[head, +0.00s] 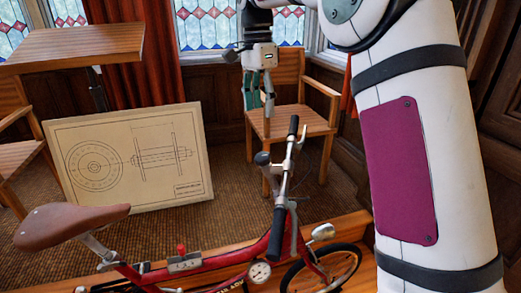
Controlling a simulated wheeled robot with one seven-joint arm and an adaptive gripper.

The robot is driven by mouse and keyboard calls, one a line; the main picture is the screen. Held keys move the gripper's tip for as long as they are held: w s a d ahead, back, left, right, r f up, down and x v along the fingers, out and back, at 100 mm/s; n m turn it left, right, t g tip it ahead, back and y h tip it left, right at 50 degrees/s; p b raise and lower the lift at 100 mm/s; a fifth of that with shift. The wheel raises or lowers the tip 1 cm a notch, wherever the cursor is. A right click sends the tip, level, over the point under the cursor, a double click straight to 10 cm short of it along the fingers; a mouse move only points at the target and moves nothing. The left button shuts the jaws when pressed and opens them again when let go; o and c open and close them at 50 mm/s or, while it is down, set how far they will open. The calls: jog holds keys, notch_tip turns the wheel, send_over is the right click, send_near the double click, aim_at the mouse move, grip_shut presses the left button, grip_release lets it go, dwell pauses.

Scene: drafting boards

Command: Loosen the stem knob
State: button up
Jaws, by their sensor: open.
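A red bicycle (215,262) stands in the foreground with its handlebar (287,180) near the middle of the head view. A dark rounded knob (262,158) sits at the handlebar's left side and looks like the stem knob, though I cannot be sure. My gripper (258,101) points down with its teal fingers apart and nothing seen between them. In the picture it is above the dark knob and apart from it; the depth between them is hard to tell.
A wooden chair (313,120) stands behind my gripper. The bicycle has a brown saddle (70,226), a small red knob (181,249) and a round dial (260,271).

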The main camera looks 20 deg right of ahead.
aim_at(263, 155)
jog(key=f+p, duration=0.1)
jog(key=f, duration=0.3)
jog(key=s+f+p, duration=0.1)
jog(key=f+p, duration=0.1)
jog(key=f, duration=0.2)
jog(key=f+p, duration=0.1)
jog(key=f, duration=0.3)
jog(key=shift+s+d+f, duration=0.15)
jog(key=shift+f, duration=0.75)
jog(key=c, duration=1.1)
